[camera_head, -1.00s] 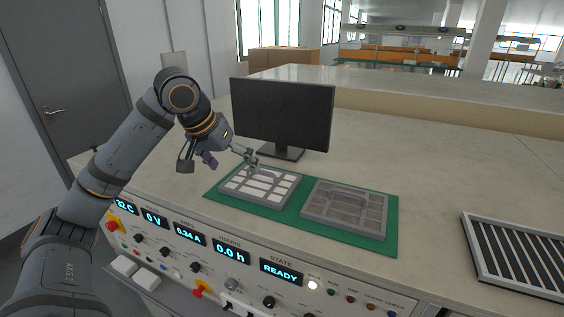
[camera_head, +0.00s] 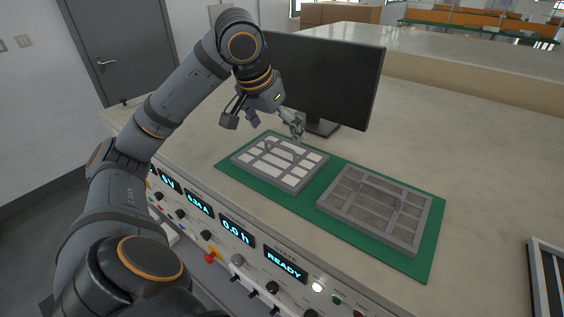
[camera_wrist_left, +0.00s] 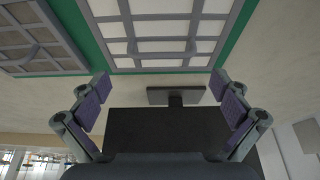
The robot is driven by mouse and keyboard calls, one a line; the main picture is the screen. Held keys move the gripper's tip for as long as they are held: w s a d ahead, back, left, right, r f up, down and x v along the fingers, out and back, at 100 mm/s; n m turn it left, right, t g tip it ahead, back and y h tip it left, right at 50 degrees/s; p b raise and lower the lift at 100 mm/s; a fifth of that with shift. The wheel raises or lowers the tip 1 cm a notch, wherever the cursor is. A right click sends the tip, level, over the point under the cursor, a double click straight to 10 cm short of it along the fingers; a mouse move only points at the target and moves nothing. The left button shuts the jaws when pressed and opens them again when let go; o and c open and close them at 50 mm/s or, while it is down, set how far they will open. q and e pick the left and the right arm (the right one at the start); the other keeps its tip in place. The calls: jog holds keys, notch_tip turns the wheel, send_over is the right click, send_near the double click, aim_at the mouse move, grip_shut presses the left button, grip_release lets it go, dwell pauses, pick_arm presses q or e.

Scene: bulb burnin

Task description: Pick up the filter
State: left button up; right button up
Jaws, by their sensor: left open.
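Two framed filters lie flat, side by side, on a green mat (camera_head: 428,262). The left one has white panels (camera_head: 240,155) in a grey grid with a raised handle. The right one has dull grey-brown panels (camera_head: 372,204) and a similar handle. My left gripper (camera_head: 297,128) is open and empty, above the far edge of the white-panelled filter and apart from it. In the left wrist view its spread fingers (camera_wrist_left: 162,88) face the edge of the white-panelled filter (camera_wrist_left: 160,62); part of the other filter (camera_wrist_left: 30,45) shows at upper left. My right gripper is out of view.
A black monitor (camera_head: 335,80) stands close behind the left gripper. The bench front carries a panel with knobs and a READY display (camera_head: 285,265). A dark slatted tray (camera_head: 545,285) is at the right edge.

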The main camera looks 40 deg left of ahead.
aim_at(279, 145)
pick_arm(q)
jog(key=x, duration=0.1)
jog(key=b+x, duration=0.1)
jog(key=x, duration=0.1)
jog(key=shift+s+a+f, duration=0.1)
jog(key=shift+s+f, duration=0.15)
jog(key=shift+f, duration=0.15)
jog(key=shift+w+f, duration=0.25)
jog(key=shift+f, duration=0.05)
jog(key=shift+w+a+f, duration=0.1)
jog(key=shift+w, duration=0.1)
jog(key=shift+s, duration=0.15)
jog(key=c, duration=1.3)
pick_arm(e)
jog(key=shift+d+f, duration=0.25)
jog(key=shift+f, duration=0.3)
